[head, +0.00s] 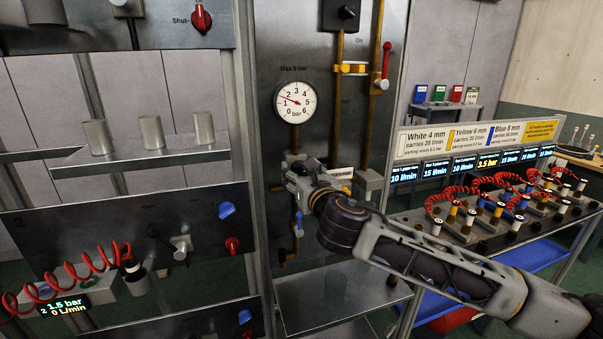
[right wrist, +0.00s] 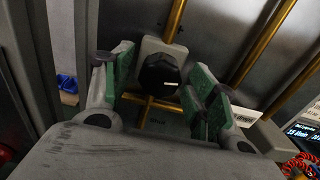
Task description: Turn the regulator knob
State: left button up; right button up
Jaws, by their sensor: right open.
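The black regulator knob (right wrist: 160,74), with a white mark on its face, shows in the right wrist view on a grey body fixed to brass pipes. My right gripper (right wrist: 163,82) is open, with its green-padded fingers on either side of the knob. Whether a pad touches it I cannot tell. In the head view my right gripper (head: 302,172) is at the panel below the round pressure gauge (head: 295,102) and hides the knob. The gauge's red needle points between 1 and 2 bar. My left gripper is not in view.
A blue-handled valve (head: 298,224) hangs below my gripper. A bench (head: 480,238) with red coiled hoses and displays stands at the right. A steel shelf (head: 340,295) lies below.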

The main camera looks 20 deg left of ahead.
jog(key=c, duration=1)
